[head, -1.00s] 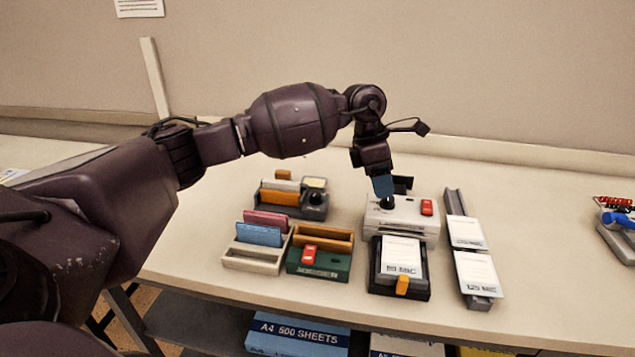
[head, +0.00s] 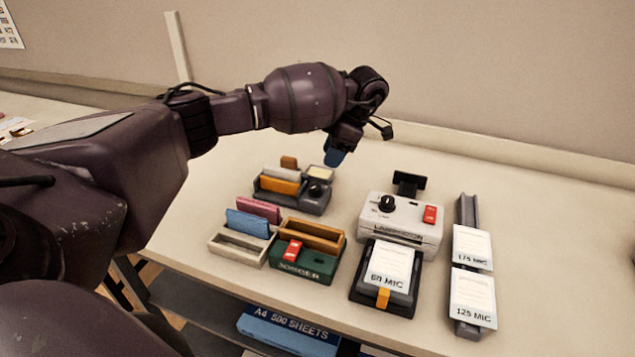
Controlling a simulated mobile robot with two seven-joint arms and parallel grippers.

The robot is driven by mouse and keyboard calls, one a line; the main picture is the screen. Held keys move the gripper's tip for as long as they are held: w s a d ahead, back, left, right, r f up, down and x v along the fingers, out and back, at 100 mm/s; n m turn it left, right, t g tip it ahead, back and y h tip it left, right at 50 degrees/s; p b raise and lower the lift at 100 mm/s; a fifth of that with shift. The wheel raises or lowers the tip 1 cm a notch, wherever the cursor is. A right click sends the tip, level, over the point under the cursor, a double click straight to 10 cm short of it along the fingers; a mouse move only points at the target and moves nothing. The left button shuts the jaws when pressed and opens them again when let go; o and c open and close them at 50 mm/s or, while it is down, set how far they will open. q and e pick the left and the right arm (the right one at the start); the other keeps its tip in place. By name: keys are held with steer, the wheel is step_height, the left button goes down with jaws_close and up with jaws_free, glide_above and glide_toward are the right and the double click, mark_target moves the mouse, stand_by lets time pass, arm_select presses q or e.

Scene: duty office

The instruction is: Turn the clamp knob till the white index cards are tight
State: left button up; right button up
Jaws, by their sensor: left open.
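A dark grey holder (head: 293,203) at the back left of the group of desk items carries a round black knob (head: 318,188) at its right end. A white strip (head: 281,173), which looks like the white index cards, stands in it behind an orange block (head: 280,186). I cannot tell whether the cards are tight. My left gripper (head: 336,157) points down, just above and behind the holder's right end, apart from the knob. It is open and its fingers are partly hidden by the wrist. My right gripper is not in view.
A white laminator (head: 402,228) with its own black knob and red switch stands to the right. In front are a black pouch tray (head: 362,290), a green box (head: 300,277) and a cream card rack (head: 237,249). A grey rail (head: 468,212) holds pouches.

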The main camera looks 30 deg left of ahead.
mark_target(316, 186)
arm_select(q)
steer(key=x, duration=0.9)
steer(key=shift+f, duration=0.3)
steer(key=c, duration=0.6)
steer(key=shift+m, duration=0.3)
steer(key=shift+m+t+y+b, duration=0.2)
steer(key=shift+m+t, duration=0.35)
steer(key=shift+m, duration=0.8)
steer(key=shift+m+t+y+b, duration=0.2)
steer(key=shift+m+t, duration=0.35)
steer(key=shift+m, duration=0.8)
